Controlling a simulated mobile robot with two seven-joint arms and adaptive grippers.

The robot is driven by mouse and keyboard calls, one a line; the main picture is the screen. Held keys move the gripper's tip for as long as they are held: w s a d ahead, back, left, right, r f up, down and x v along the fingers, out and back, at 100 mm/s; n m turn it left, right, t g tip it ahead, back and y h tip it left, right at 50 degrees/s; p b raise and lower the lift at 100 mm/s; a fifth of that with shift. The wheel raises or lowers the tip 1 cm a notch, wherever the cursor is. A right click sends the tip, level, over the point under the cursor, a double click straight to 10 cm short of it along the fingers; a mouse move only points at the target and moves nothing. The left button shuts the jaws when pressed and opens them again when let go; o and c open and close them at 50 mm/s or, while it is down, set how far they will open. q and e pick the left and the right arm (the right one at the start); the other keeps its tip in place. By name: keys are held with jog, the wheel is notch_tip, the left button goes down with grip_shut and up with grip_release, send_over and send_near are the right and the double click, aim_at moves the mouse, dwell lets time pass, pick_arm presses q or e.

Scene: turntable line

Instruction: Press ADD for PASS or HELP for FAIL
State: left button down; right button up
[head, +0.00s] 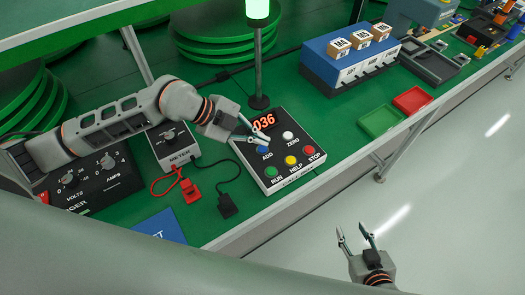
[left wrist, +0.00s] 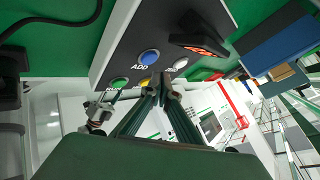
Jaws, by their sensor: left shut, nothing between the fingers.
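A black-and-white control panel (head: 282,172) stands on the green bench, with a red display (head: 264,122) showing 036. The blue ADD button (head: 264,150) is at its left, and it also shows in the left wrist view (left wrist: 149,57). The yellow HELP button (head: 291,160) sits between the green RUN button (head: 277,172) and the red STOP button (head: 309,150). My left gripper (head: 256,140) is shut and empty, its tips close to ADD; contact cannot be told. The tips also show in the left wrist view (left wrist: 160,88). My right gripper (head: 354,236) is open and empty over the floor.
A lamp glowing green (head: 257,9) stands on a pole behind the panel. A METER box (head: 176,146) with red and black leads is at the left. Green (head: 380,121) and red (head: 412,100) trays lie to the right. A blue rack (head: 345,70) holds small boxes.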

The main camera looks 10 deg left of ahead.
pick_arm(q)
jog(key=shift+f, duration=0.4)
pick_arm(e)
jog(key=shift+s+d+f, duration=0.1)
jog(key=shift+d+f, duration=0.1)
jog(key=shift+f, duration=0.05)
jog(key=shift+s+f, duration=0.15)
jog(key=shift+f, duration=0.1)
jog(key=shift+r, duration=0.2)
dwell(0.5)
pick_arm(q)
jog(key=shift+f, duration=0.2)
jog(key=shift+f, duration=0.2)
